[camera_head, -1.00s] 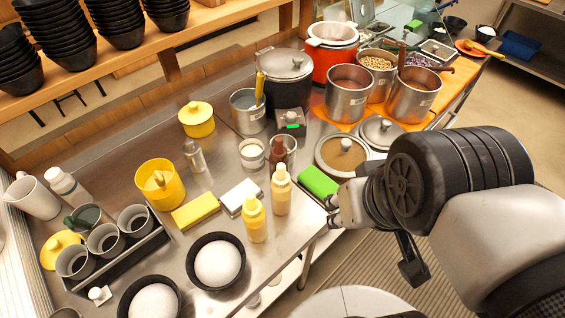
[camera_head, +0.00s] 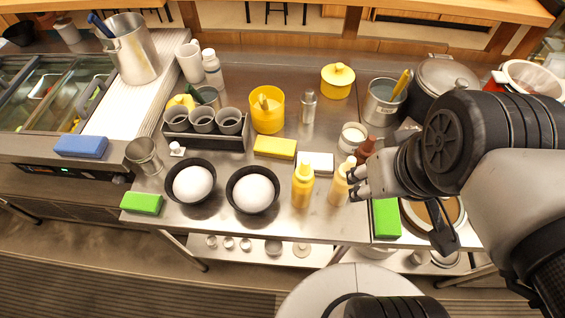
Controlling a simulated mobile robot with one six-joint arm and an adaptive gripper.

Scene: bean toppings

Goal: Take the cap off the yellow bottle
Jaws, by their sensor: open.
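The yellow bottle (camera_head: 302,190) stands upright near the front edge of the steel counter. Its lighter yellow cap (camera_head: 305,168) is on its top. A paler, tan-yellow bottle (camera_head: 338,188) stands just to its right. My gripper (camera_head: 354,184) is open and points left from the right side. Its fingers are right beside the upper part of the tan bottle and overlap it in the view; I cannot tell if they touch. The tan bottle stands between my gripper and the yellow bottle.
Two black bowls with white contents (camera_head: 253,191) stand left of the yellow bottle. A yellow sponge (camera_head: 275,147) and a white block (camera_head: 316,162) lie behind it. A red-brown bottle (camera_head: 366,149) stands behind my gripper. A green sponge (camera_head: 386,218) lies to the right.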

